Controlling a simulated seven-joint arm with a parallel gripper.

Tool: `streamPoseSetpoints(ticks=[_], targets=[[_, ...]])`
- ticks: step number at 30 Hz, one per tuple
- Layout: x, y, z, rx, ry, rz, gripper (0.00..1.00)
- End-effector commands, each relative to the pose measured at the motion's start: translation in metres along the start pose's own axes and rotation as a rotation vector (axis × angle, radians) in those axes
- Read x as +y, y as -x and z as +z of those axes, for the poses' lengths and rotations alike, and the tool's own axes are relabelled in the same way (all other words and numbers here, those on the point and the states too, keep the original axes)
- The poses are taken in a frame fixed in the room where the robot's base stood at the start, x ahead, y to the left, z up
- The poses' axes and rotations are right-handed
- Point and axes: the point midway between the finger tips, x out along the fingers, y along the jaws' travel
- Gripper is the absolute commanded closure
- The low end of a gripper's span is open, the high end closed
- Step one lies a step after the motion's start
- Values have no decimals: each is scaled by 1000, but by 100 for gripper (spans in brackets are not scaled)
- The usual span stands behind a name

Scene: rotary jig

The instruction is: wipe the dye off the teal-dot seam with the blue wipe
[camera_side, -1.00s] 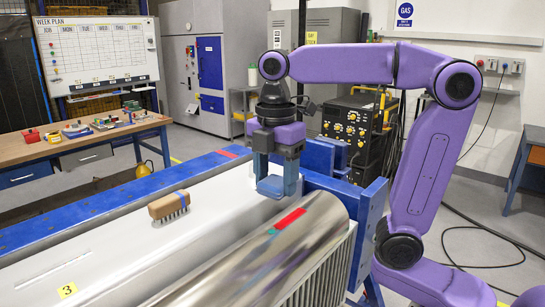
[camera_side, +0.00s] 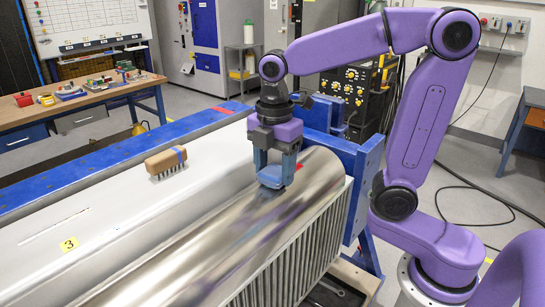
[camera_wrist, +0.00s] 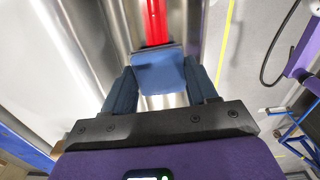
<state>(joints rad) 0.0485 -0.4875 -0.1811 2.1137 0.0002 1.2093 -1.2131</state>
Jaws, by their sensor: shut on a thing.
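My gripper (camera_side: 275,168) is shut on the blue wipe (camera_side: 273,178), a flat blue pad that also shows in the wrist view (camera_wrist: 158,72) between my two fingers. The wipe is at the top of the shiny metal drum (camera_side: 225,225), over part of the red dye; contact is hard to confirm. A bit of red dye (camera_side: 299,166) shows just behind the wipe. In the wrist view a straight red strip (camera_wrist: 155,22) runs along the metal away from the wipe's far edge. The teal dot is not visible now.
A yellow label marked 3 (camera_side: 69,244) is nearer. A blue frame (camera_side: 350,165) stands close behind and right of my gripper.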

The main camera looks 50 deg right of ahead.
Motion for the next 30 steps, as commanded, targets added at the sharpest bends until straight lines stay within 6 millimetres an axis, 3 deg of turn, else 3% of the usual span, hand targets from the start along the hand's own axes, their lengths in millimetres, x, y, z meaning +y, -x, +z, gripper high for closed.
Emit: streamPoseSetpoints(ticks=[30], targets=[[-8, -1, 94, 0, -5, 0, 67]])
